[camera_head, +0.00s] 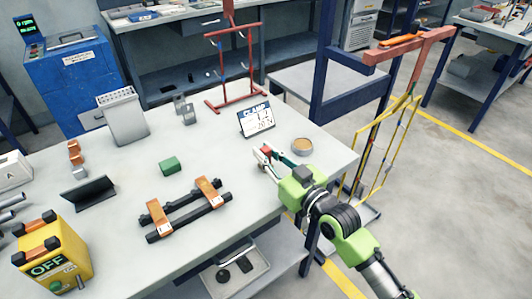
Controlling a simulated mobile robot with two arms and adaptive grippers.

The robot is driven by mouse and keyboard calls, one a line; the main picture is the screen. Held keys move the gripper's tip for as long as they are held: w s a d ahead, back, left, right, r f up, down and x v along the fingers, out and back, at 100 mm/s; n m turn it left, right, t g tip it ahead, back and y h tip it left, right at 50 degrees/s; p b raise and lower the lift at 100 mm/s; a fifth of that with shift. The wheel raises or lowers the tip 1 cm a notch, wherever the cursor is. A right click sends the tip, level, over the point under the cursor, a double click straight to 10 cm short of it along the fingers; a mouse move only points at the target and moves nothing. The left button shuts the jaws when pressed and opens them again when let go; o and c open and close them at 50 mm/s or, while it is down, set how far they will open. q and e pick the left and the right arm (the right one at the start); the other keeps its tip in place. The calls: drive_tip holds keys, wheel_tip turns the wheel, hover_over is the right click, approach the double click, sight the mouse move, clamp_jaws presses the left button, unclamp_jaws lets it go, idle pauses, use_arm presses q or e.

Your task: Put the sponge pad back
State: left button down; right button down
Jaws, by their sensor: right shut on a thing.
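My right gripper (265,157) comes in from the lower right over the table's right part. It is shut on a small red thing (267,151), which the fingers partly hide; I cannot tell exactly what it is. A green block that looks like a sponge pad (170,165) lies on the table left of the gripper, apart from it. A round shallow dish (302,146) with a tan inside stands just right of the gripper. My left gripper is not in view.
A black rail frame with orange clamps (187,208) lies in front of the green block. A card reading "CLAMP" (257,119) and a red rack (235,65) stand behind. A yellow OFF box (54,262) stands front left. Bare tabletop (215,150) lies between block and gripper.

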drive_tip(key=shift+f, duration=0.1)
drive_tip(key=c, duration=2)
unclamp_jaws()
drive_tip(key=shift+o, duration=0.2)
drive_tip(key=b+v, duration=0.1)
drive_tip(key=v, duration=1.1)
